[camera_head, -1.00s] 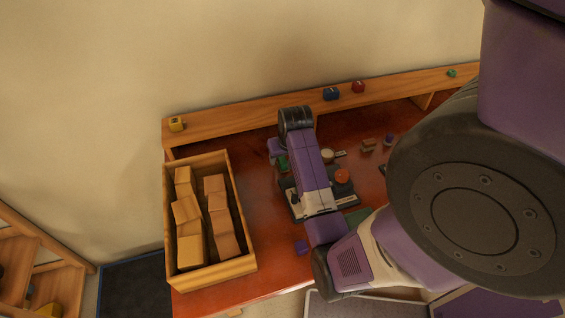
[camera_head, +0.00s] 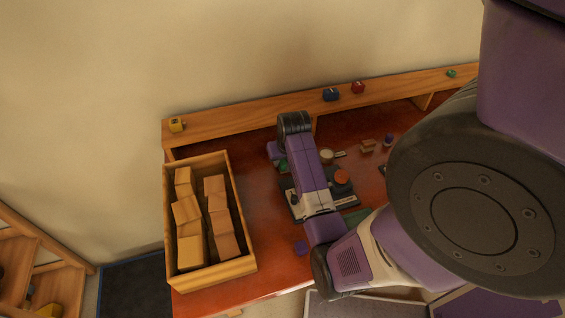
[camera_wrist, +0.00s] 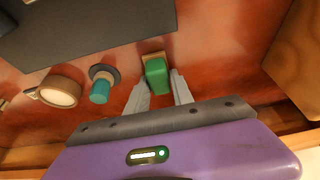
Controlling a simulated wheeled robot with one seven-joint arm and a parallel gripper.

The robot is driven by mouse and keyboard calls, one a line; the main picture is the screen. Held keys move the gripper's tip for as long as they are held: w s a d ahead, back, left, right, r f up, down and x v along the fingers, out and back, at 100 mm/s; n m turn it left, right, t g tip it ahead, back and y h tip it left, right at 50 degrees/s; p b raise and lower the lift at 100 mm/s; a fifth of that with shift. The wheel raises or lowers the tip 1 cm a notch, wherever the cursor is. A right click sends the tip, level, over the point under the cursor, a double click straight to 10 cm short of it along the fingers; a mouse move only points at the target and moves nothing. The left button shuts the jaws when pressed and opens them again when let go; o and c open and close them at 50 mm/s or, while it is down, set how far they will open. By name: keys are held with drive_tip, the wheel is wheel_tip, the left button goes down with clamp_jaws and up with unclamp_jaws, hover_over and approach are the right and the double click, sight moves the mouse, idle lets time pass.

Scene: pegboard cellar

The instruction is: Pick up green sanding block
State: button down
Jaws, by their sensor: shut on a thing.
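The green sanding block (camera_wrist: 157,74) sits between the two fingertips of my gripper (camera_wrist: 160,84) in the wrist view, with a tan part showing at its far end. My gripper is shut on it. In the head view only a small bit of the green block (camera_head: 284,168) shows beside my purple wrist, which hides most of the gripper. I cannot tell whether the block touches the red-brown tabletop (camera_head: 262,215).
A wooden crate (camera_head: 253,262) of several tan blocks stands left of my arm. The wrist view shows a tape roll (camera_wrist: 60,92), a teal-ended round item (camera_wrist: 100,88) and a dark flat thing (camera_wrist: 90,28). A raised wooden shelf (camera_head: 240,120) runs along the back.

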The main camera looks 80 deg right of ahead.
drive_tip(key=shift+r, duration=0.15)
wheel_tip(320, 180, up, 20)
drive_tip(key=p, duration=0.2)
idle(0.3)
